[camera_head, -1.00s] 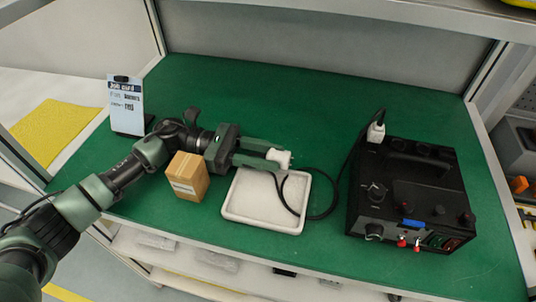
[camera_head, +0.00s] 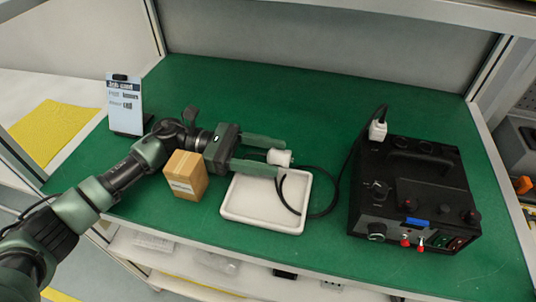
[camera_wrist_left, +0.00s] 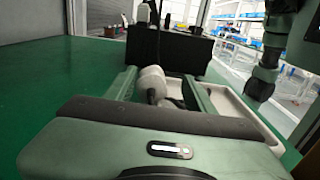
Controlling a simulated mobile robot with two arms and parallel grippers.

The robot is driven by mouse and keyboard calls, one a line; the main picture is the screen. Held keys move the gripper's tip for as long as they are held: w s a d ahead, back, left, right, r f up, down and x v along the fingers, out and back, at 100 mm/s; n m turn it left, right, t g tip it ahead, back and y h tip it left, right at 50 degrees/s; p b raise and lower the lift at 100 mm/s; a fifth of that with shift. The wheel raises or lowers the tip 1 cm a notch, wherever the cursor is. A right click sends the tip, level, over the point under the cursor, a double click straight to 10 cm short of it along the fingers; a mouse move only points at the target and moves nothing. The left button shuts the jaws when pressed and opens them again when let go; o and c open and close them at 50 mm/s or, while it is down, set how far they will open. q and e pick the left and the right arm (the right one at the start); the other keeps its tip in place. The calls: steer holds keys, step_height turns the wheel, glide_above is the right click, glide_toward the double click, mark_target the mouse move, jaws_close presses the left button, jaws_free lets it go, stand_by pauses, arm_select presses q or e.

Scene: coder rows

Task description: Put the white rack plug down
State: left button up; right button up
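The white rack plug (camera_head: 279,157) is at the far edge of the white tray (camera_head: 262,221), with its black cable curving right. I cannot tell whether it rests on the tray rim or sits just above it. My left gripper (camera_head: 266,156) is open, with one finger on each side of the plug and gaps visible. In the left wrist view the plug (camera_wrist_left: 152,82) lies between the spread fingers, nearer the left one. The tray (camera_wrist_left: 240,112) shows beyond the right finger.
A cardboard box (camera_head: 186,176) stands close beside my left wrist. A job card on a stand (camera_head: 125,104) is at the left. A black power unit (camera_head: 414,195) with another white plug (camera_head: 377,130) on top fills the right. The green mat (camera_head: 320,105) is clear at the back.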

arm_select(q)
steer(key=p, duration=0.2)
steer(key=shift+s+r+p, duration=0.1)
steer(key=shift+r+p, duration=0.15)
steer(key=shift+p, duration=0.1)
steer(key=shift+w+a+f+b, duration=0.3)
steer(key=shift+a+f+b, duration=0.3)
steer(key=shift+a+b, duration=0.3)
steer(key=a, duration=0.1)
steer(key=a+b, duration=0.1)
steer(key=a, duration=0.2)
steer(key=shift+w+a+r, duration=0.15)
steer(key=shift+w+r, duration=0.2)
steer(key=shift+w, duration=0.05)
steer(key=shift+w+a+r+b, duration=0.1)
steer(key=shift+a+r+b, duration=0.2)
steer(key=shift+a, duration=0.3)
